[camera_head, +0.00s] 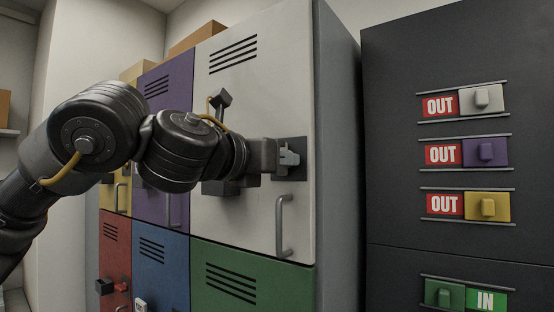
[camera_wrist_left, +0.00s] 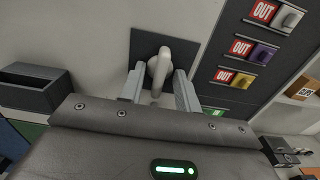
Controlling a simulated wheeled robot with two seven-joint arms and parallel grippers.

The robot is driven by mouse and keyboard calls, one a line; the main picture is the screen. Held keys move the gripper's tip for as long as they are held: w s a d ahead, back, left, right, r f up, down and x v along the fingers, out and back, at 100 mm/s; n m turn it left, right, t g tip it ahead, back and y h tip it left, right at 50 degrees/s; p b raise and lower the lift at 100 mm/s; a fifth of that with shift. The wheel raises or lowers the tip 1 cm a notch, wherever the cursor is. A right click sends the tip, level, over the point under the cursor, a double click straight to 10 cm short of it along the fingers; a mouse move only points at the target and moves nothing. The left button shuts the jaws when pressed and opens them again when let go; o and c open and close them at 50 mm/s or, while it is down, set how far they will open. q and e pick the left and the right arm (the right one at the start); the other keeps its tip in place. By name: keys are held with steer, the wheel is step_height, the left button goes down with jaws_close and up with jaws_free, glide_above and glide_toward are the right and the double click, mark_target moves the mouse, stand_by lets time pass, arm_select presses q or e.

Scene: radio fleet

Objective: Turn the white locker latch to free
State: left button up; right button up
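The white locker door (camera_head: 250,108) is closed, at upper right of the locker block. Its pale latch (camera_head: 289,158) sits on a dark square plate (camera_head: 300,150) near the door's right edge. In the left wrist view the latch (camera_wrist_left: 160,66) is a rounded lever on the plate (camera_wrist_left: 140,45), its narrow end towards me. My left gripper (camera_head: 274,156) is at the latch in the head view. In the left wrist view its two fingers (camera_wrist_left: 160,92) stand apart on either side of the lever's lower end, with small gaps showing. My right gripper is in neither view.
A door handle (camera_head: 284,228) is just below the latch. Purple (camera_head: 152,115), blue (camera_head: 160,262), red (camera_head: 112,245) and green (camera_head: 240,280) locker doors are around. A dark cabinet (camera_head: 400,150) to the right carries sliders: white, purple and yellow show OUT, green shows IN.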

arm_select(q)
steer(key=b+v, duration=0.5)
steer(key=v, duration=0.6)
steer(key=shift+d, duration=0.15)
stand_by(0.3)
